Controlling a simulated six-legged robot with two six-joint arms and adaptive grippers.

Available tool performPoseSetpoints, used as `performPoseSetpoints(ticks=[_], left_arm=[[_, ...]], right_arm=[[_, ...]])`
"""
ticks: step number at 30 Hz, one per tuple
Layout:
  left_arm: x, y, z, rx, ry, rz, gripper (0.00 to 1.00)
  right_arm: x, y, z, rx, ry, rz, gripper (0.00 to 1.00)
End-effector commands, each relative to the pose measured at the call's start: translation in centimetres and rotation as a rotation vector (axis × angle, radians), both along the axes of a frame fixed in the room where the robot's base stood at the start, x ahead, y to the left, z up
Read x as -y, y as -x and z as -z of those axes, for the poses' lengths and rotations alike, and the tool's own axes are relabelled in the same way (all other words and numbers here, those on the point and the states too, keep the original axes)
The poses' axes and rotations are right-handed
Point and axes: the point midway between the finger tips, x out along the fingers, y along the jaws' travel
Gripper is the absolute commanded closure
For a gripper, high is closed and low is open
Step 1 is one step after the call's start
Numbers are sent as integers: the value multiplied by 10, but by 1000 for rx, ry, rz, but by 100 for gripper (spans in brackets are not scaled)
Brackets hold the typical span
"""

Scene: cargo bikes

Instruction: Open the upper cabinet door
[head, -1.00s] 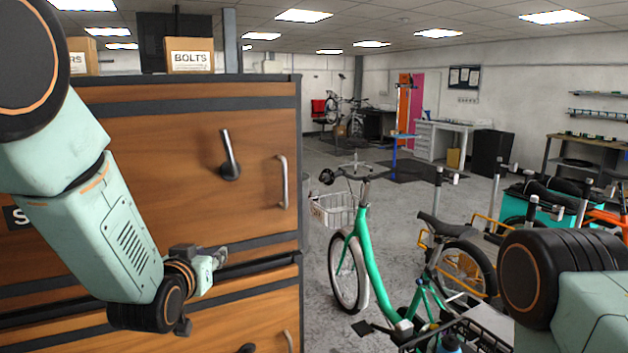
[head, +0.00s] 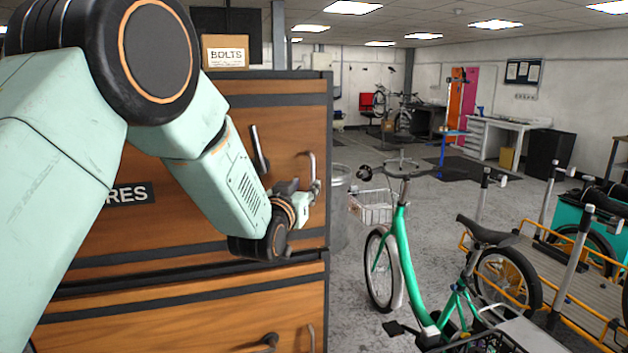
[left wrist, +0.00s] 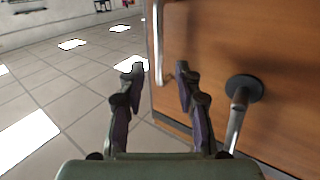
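The upper cabinet door (head: 200,130) is a brown wood panel with dark bands, and it looks closed. It carries a metal bar handle (head: 312,163) near its right edge and a dark lever (head: 258,150) to the left of that. My left gripper (head: 316,192) is at the handle's lower end, and my arm hides part of the door. In the left wrist view, its two fingers (left wrist: 158,72) are spread, with the handle (left wrist: 158,40) between the tips. I cannot tell whether they touch. The lever (left wrist: 240,95) stands right of the fingers. My right gripper is not in view.
A lower wood door (head: 190,315) with its own handle lies below. A BOLTS box (head: 225,52) sits on top of the cabinet. A green bike (head: 405,250) stands to the right, with a grey bin (head: 341,200) behind the cabinet edge. Some floor is open between.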

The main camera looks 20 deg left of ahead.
Motion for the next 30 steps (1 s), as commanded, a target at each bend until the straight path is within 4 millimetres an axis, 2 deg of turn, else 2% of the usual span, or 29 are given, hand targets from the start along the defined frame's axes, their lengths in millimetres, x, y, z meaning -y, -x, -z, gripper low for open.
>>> performPoseSetpoints(ticks=[3, 9, 22, 30], left_arm=[[0, -17, 0, -1, 0, 0, 66], [3, -36, 0, -1, 0, 2, 66], [7, -45, 0, -2, 0, 5, 66], [6, -44, 1, -2, 0, 5, 88]], right_arm=[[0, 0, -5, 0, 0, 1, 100], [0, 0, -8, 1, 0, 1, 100], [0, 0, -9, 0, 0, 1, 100], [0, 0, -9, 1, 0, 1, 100]])
